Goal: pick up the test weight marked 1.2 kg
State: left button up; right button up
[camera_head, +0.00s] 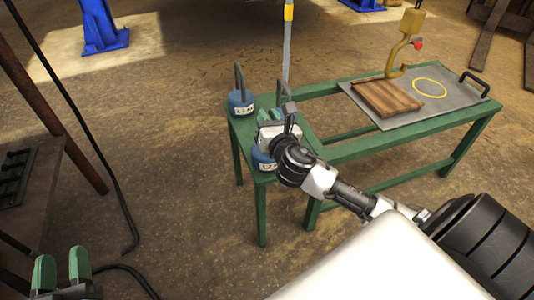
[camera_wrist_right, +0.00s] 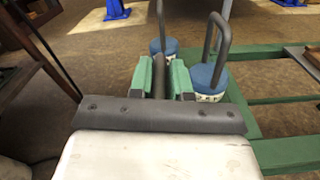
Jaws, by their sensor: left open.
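Several blue test weights with dark loop handles stand at the left end of the green bench. The back left weight (camera_head: 240,104) has a white label I cannot read surely; it also shows in the right wrist view (camera_wrist_right: 169,46). Another weight (camera_wrist_right: 207,78) stands right of it. The front weight (camera_head: 262,160) is partly hidden under my right gripper (camera_head: 277,127); its label seems to start with 1. In the right wrist view my gripper's green fingers (camera_wrist_right: 160,82) are closed around a dark handle, seemingly the front weight's. My left gripper (camera_head: 61,270) is open and empty, low at left.
The green bench (camera_head: 350,153) carries a grey plate (camera_head: 454,96) with a yellow ring, a wooden board (camera_head: 388,97) and a yellow hook-like piece (camera_head: 398,55). A dark table (camera_head: 40,200) stands at left, with a black cable (camera_head: 125,215) beside it.

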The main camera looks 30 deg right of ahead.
grip_shut()
jog(key=shift+a, duration=0.1)
dwell(0.8)
jog(key=shift+r, duration=0.1)
